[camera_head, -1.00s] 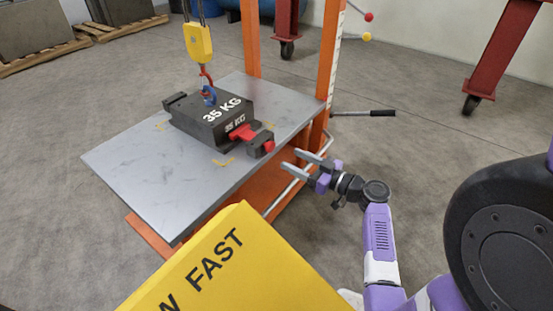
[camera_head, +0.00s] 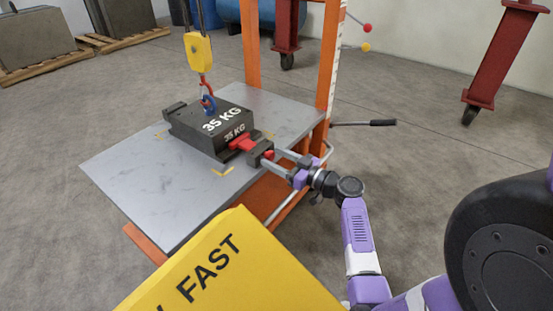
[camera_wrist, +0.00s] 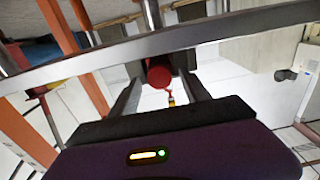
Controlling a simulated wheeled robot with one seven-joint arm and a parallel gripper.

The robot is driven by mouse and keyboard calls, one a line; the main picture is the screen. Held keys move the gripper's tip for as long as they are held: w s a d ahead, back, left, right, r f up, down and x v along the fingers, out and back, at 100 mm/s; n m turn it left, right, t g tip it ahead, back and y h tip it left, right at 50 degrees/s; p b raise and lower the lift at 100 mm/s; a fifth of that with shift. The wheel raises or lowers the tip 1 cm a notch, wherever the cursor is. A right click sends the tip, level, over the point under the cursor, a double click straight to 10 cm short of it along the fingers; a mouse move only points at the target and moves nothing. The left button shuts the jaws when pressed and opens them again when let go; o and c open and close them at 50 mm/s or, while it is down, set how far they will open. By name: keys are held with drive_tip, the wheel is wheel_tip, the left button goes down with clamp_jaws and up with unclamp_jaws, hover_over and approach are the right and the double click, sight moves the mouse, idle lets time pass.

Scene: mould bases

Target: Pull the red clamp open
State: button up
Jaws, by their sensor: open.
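The red clamp (camera_head: 243,142) sits at the front right end of the dark block marked 35 KG (camera_head: 212,122), on the grey table. Its dark end piece (camera_head: 259,153) points toward my gripper. My gripper (camera_head: 284,160) is open, with its fingertips beside that end piece. In the wrist view a round red end (camera_wrist: 159,76) shows between the two fingers of my gripper (camera_wrist: 165,88). Whether the fingers touch it I cannot tell.
The grey table top (camera_head: 130,180) has clear room to the left. A yellow hook (camera_head: 199,52) hangs above the block. Orange posts (camera_head: 328,60) and a black-handled lever (camera_head: 383,122) stand near my arm. A yellow box (camera_head: 240,275) is in front.

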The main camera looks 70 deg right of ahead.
clamp_jaws()
idle(1.3)
